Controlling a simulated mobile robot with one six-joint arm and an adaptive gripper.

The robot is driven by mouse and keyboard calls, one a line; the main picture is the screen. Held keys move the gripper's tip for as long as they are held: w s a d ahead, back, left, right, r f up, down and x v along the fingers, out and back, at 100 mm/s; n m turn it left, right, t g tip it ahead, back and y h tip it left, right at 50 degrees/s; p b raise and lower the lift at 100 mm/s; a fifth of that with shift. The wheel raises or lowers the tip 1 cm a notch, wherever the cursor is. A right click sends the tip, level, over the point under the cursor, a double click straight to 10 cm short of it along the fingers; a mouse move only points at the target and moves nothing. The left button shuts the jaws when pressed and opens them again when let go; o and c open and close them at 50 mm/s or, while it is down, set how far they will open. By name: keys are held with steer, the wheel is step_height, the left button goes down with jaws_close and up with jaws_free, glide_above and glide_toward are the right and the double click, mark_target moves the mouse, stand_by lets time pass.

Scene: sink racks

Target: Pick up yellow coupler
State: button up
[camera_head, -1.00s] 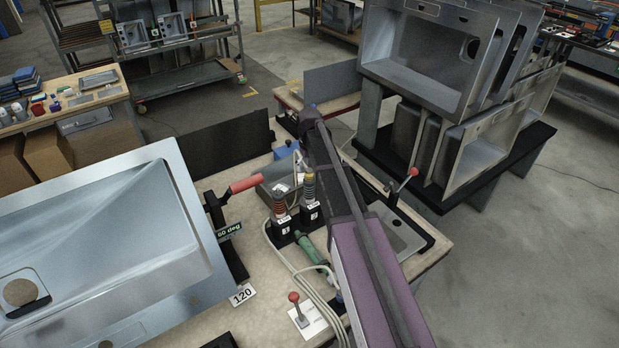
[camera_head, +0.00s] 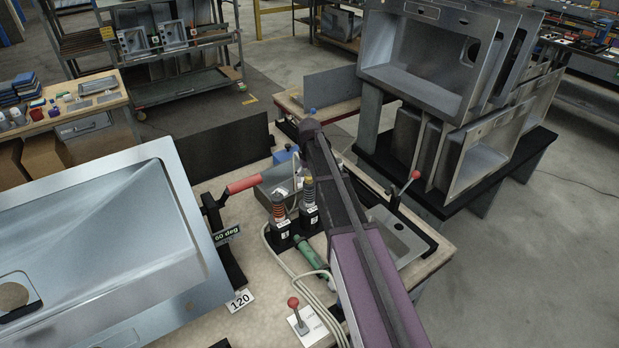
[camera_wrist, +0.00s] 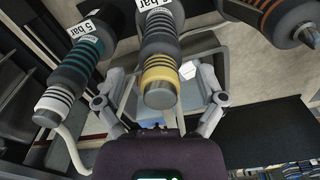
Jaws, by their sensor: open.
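In the head view the yellow coupler (camera_head: 309,192) stands upright beside the orange-banded coupler (camera_head: 279,207). My gripper (camera_wrist: 156,88) is open, with one finger on each side of the yellow coupler's end. I cannot tell whether the fingers touch it. In the head view my arm hides most of the gripper.
A teal coupler with white bands (camera_wrist: 68,80) and the orange-banded coupler (camera_wrist: 265,20) flank the yellow one closely. A large sink (camera_head: 100,240) fills the left.

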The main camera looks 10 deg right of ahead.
steer(key=c, duration=1.1)
steer(key=shift+r, duration=0.15)
step_height(320, 180, up, 3)
steer(key=p, duration=0.3)
steer(key=s+a, duration=0.1)
steer(key=s, duration=0.4)
steer(key=s+a+r+p, duration=0.1)
steer(key=s+a, duration=0.1)
steer(key=s, duration=0.3)
steer(key=s+a+p, duration=0.1)
steer(key=s, duration=0.4)
steer(key=shift+s+a+r, duration=0.2)
steer(key=shift+a+r, duration=0.05)
steer(key=shift+r, duration=0.15)
steer(key=shift+r+p, duration=2.05)
steer(key=shift+c, duration=0.2)
steer(key=shift+r, duration=0.2)
jaws_close()
